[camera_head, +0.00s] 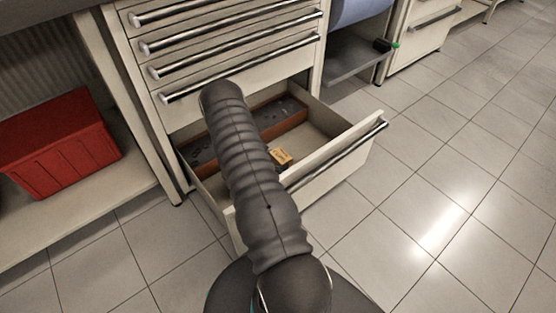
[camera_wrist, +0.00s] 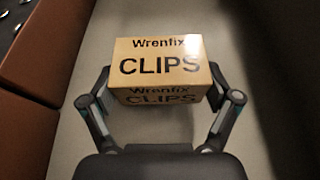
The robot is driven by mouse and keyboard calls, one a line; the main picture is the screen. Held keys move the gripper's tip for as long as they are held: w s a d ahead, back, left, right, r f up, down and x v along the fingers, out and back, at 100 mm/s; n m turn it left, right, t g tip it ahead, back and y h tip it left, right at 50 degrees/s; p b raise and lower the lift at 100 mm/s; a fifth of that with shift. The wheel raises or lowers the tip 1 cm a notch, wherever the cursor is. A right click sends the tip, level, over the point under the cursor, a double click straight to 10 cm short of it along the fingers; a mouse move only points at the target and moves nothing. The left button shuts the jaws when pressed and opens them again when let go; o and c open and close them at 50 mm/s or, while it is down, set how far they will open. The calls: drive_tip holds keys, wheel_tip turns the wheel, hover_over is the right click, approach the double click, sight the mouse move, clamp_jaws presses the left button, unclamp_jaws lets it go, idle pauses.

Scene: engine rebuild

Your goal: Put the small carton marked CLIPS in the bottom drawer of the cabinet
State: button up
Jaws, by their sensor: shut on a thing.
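The small tan carton marked CLIPS (camera_wrist: 160,66) is between the fingers of my gripper (camera_wrist: 160,92) in the wrist view, with its lettering facing the camera. My gripper is shut on it, one finger against each side. In the head view the carton (camera_head: 281,157) shows inside the open bottom drawer (camera_head: 345,150) of the cabinet (camera_head: 222,52). It is over the bare part of the drawer floor. I cannot tell whether it touches the floor. My arm hides part of the drawer, and the gripper is hidden in the head view.
A brown-sided tray (camera_head: 295,113) with small dark parts lies along the back of the drawer. The drawers above are shut. A red crate (camera_head: 62,142) stands on a low shelf at left. Tiled floor (camera_head: 455,150) is clear at right.

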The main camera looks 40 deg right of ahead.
drive_tip(key=shift+f+b, duration=0.5)
drive_tip(key=shift+f, duration=0.05)
drive_tip(key=o, duration=1.1)
